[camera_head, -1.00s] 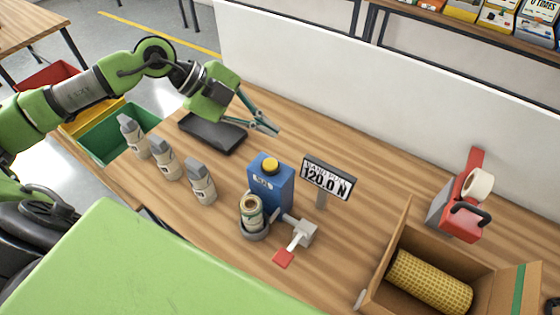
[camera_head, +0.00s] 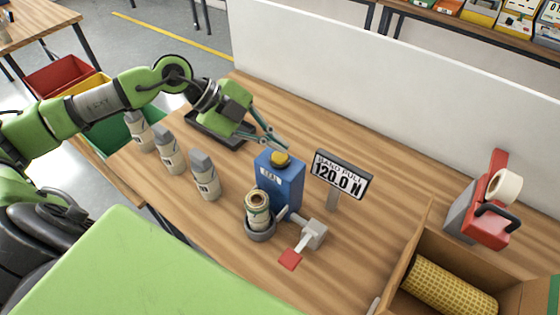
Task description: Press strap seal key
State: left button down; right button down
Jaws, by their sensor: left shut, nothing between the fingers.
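A blue box (camera_head: 283,190) with a yellow round cap (camera_head: 280,159) on top stands on the bench. A grey lever fitting (camera_head: 314,232) with a red paddle (camera_head: 291,259) sits in front of it. I cannot tell for certain which part is the strap seal key. My left gripper (camera_head: 283,146) is shut and empty. Its fingertips are beside and just behind the yellow cap in the picture; I cannot tell whether they touch it. A display (camera_head: 341,174) to the right reads "BAND PULL 120.0 N". My right gripper is not in view.
A labelled can (camera_head: 257,210) stands in a grey cup before the box. Several grey bottles (camera_head: 205,176) stand left, near a dark tray (camera_head: 212,136). An open carton (camera_head: 412,243) holds a yellow mesh roll (camera_head: 450,284). A red tape dispenser (camera_head: 484,220) stands right. A white panel (camera_head: 400,110) runs behind.

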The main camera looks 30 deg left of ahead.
pick_arm(q)
jog(key=shift+f, duration=0.2)
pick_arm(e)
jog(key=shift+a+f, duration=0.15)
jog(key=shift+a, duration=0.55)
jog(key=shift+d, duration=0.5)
pick_arm(q)
jog(key=shift+f, duration=0.1)
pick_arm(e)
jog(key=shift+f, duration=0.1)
pick_arm(q)
jog(key=shift+f, duration=0.35)
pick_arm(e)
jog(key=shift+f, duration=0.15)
